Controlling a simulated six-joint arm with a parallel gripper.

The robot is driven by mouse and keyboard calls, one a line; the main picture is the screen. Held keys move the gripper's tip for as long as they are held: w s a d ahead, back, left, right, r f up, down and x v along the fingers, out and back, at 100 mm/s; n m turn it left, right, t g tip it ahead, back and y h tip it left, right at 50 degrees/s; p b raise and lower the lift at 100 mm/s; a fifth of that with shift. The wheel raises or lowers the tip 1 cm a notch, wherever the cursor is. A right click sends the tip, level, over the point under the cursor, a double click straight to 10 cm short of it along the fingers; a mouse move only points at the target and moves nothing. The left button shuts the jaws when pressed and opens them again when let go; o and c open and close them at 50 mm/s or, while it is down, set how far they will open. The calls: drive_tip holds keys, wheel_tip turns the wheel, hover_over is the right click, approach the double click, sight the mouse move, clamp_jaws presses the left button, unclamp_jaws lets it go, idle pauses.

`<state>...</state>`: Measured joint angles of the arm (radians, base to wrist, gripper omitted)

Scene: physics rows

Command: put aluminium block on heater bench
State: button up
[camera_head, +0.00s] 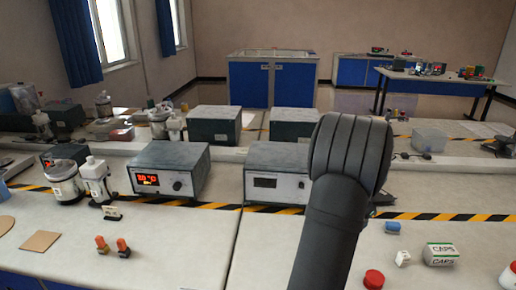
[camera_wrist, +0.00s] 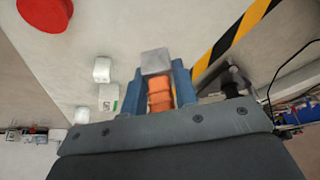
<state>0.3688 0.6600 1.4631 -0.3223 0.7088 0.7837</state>
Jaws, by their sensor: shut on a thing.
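My gripper (camera_wrist: 158,85) shows in the wrist view with its two blue fingers shut on a grey block, the aluminium block (camera_wrist: 156,62), at the fingertips. An orange ribbed part (camera_wrist: 160,95) shows between the fingers, on the palm side of the block; I cannot tell whether it is joined to the block. In the head view my arm hides the gripper and the block. No heater bench is clearly identifiable. A grey box with a lit red display (camera_head: 168,170) stands left of centre, and a similar box with a dark display (camera_head: 278,172) stands beside my arm.
A red round cap (camera_head: 374,279), a small white piece (camera_head: 403,258), a CAPS box (camera_head: 440,254) and a blue piece (camera_head: 392,228) lie right of my arm. The front middle bench is clear.

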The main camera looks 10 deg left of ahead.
drive_tip(key=w+a+n+t+y, duration=0.1)
drive_tip(key=w+a+n, duration=0.25)
drive_tip(key=a, duration=0.85)
drive_tip(key=w+a+n+y, duration=0.1)
drive_tip(key=w+a+n, duration=0.3)
drive_tip(key=a, duration=0.7)
drive_tip(key=w+a+n+t+y, duration=0.15)
drive_tip(key=w+a, duration=0.45)
drive_tip(key=a, duration=0.6)
drive_tip(key=s+a+n+y, duration=0.1)
drive_tip(key=s+a+n, duration=0.15)
drive_tip(key=a, duration=1.05)
drive_tip(key=s+a+n+y, duration=0.1)
drive_tip(key=a+n, duration=0.3)
drive_tip(key=a, duration=1)
drive_tip(key=n+g+y, duration=0.2)
drive_tip(key=n+g, duration=0.2)
drive_tip(key=n, duration=0.5)
hover_over(90, 248)
drive_tip(key=d, duration=0.1)
drive_tip(key=shift+t, duration=0.25)
drive_tip(key=f, duration=0.4)
drive_tip(key=s+f, duration=0.1)
drive_tip(key=f, duration=0.1)
drive_tip(key=shift+d+f, duration=0.15)
drive_tip(key=shift+f, duration=0.15)
drive_tip(key=shift+w+f, duration=0.1)
drive_tip(key=shift+f, duration=2)
